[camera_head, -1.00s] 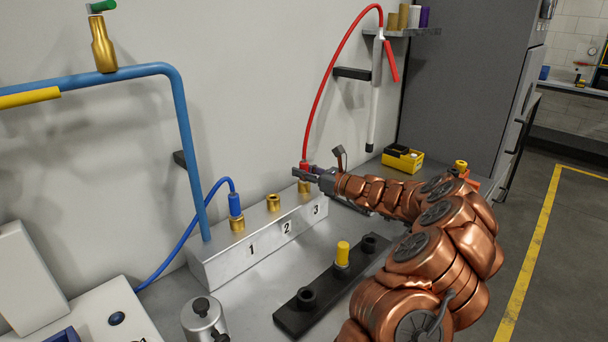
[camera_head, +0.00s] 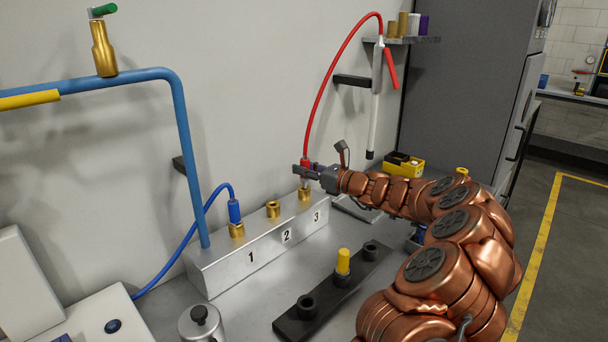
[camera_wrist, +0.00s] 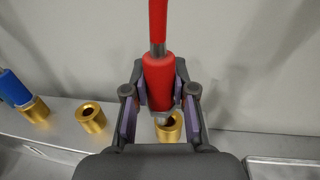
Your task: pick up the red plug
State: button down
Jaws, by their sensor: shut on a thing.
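The red plug (camera_wrist: 159,82) is at the end of a red hose. My gripper (camera_wrist: 160,105) is shut on it, one finger on each side, in the wrist view. The plug's metal tip is just above the brass socket (camera_head: 305,194) at number 3, which shows an open hole in the wrist view (camera_wrist: 168,128). In the head view my gripper (camera_head: 305,172) holds the red plug (camera_head: 305,162) upright over that socket, with a small gap.
The grey block (camera_head: 250,258) carries brass sockets 1, 2 and 3. A blue plug (camera_head: 234,211) sits in socket 1; socket 2 (camera_head: 272,209) is empty. A black rack (camera_head: 318,306) with a yellow plug (camera_head: 343,261) stands in front. A wall lies close behind.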

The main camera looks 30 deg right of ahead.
jog(key=s+a+r+b, duration=0.1)
jog(key=s+a+b, duration=0.2)
jog(key=s+a, duration=0.7)
notch_tip(320, 180, up, 5)
jog(key=s+d+p, duration=0.1)
jog(key=s+p, duration=0.1)
jog(key=p, duration=0.2)
jog(key=shift+s+d+r, duration=0.2)
jog(key=shift+d, duration=0.15)
dwell(0.8)
dwell(1.4)
